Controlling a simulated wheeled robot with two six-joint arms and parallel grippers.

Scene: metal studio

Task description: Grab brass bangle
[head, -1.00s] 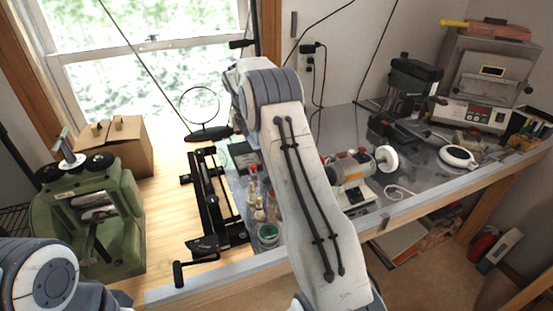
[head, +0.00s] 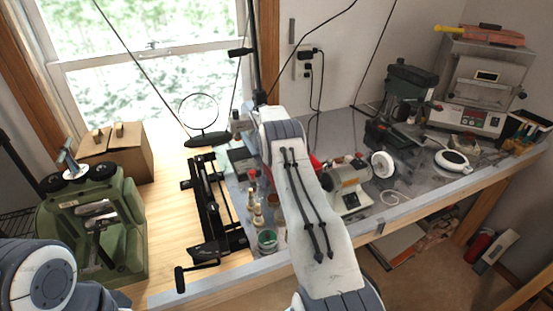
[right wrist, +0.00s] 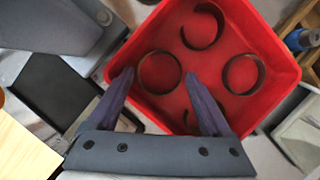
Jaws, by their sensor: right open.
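A red tray (right wrist: 275,42) holds several thin, dark brownish rings in the right wrist view. One full ring (right wrist: 160,53) lies on its floor between my right fingertips. An open-ended curved band (right wrist: 216,15) lies at the top and another ring (right wrist: 227,75) to the right. A further piece near the bottom is partly hidden by a finger. I cannot tell by colour which is the brass bangle. My right gripper (right wrist: 158,76) is open and empty, over the tray. In the head view my right arm hides it and most of the tray (head: 315,162). My left gripper is out of view.
A bench grinder (head: 350,185) stands right of my right arm. Small bottles (head: 257,215) and a green-rimmed jar (head: 267,240) stand left of it, beside a black metal frame (head: 208,210). A round mirror (head: 205,115) is behind.

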